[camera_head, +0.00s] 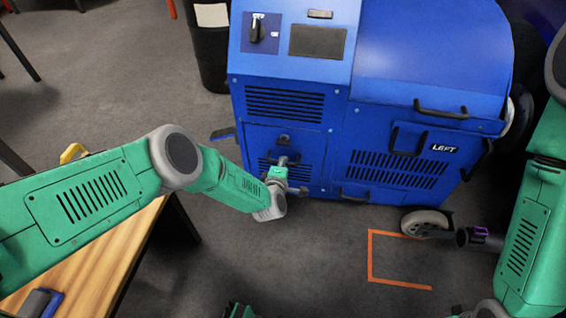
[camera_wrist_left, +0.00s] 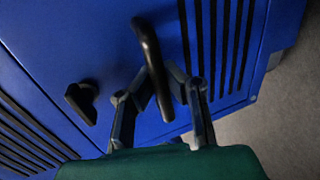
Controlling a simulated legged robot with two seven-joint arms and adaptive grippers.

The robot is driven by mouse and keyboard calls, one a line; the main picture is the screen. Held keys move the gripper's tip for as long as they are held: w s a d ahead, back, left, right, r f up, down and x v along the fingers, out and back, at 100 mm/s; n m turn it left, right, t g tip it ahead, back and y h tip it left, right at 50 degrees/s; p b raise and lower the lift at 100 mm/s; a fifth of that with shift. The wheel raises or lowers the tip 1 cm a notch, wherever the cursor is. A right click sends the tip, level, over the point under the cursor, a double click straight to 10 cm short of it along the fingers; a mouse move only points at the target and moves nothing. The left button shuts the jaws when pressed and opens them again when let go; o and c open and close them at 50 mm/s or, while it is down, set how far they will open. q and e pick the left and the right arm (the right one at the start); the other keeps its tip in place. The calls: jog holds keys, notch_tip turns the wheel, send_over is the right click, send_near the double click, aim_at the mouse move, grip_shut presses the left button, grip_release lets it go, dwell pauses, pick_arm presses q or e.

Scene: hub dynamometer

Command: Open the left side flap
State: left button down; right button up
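The blue machine (camera_head: 338,95) stands ahead. On its lower left front is a slotted panel (camera_head: 310,148) with a small black latch (camera_head: 284,139), shut flush as far as I can see. My left gripper (camera_head: 285,171) is at this panel, below the latch. In the left wrist view, a black bar handle (camera_wrist_left: 143,42) lies between the two fingers of the left gripper (camera_wrist_left: 160,85), which look closed in on it. The black latch knob (camera_wrist_left: 82,100) is turned at a slant beside it. My right gripper is not in view.
A second slotted panel with a "LEFT" label (camera_head: 443,149) and black handles is to the right. A caster wheel (camera_head: 427,222) and an orange floor marking (camera_head: 370,257) are below. A wooden table (camera_head: 95,265) stands at lower left, a dark bin (camera_head: 211,45) behind.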

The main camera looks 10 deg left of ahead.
pick_arm(q)
jog(key=s+f+p, duration=0.1)
jog(key=s+p, duration=0.2)
jog(key=s, duration=0.4)
jog(key=shift+s+a, duration=0.2)
jog(key=shift+a, duration=0.05)
dwell(0.5)
jog(key=c, duration=2.3)
grip_release()
jog(key=o, duration=1.2)
jog(key=shift+f, duration=0.1)
jog(key=shift+w, duration=0.1)
